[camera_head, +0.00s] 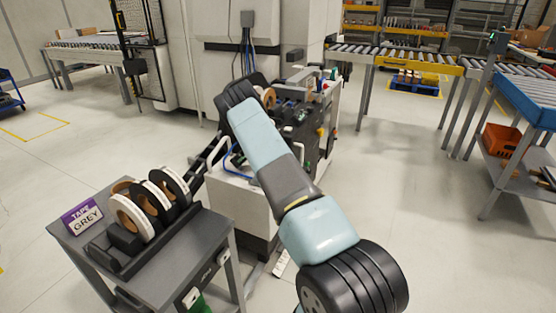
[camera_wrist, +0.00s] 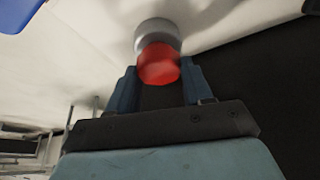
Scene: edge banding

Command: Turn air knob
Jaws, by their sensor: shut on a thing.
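The air knob (camera_wrist: 158,63) shows in the wrist view as a red round cap on a grey cylindrical base (camera_wrist: 157,35), fixed to a pale surface. My gripper (camera_wrist: 158,82) has its two dark blue fingers on either side of the red cap and is shut on it. In the head view my arm reaches away over the edge banding machine (camera_head: 318,125). The gripper and the knob are hidden there behind the arm and the machine.
A grey cart (camera_head: 190,255) at the front left carries tape rolls (camera_head: 130,217) and a purple and white "TAPE GREY" sign (camera_head: 82,216). Roller conveyors (camera_head: 420,62) stand behind at the right. A blue-topped bench (camera_head: 525,95) holds an orange bin (camera_head: 500,142). Open floor lies at right.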

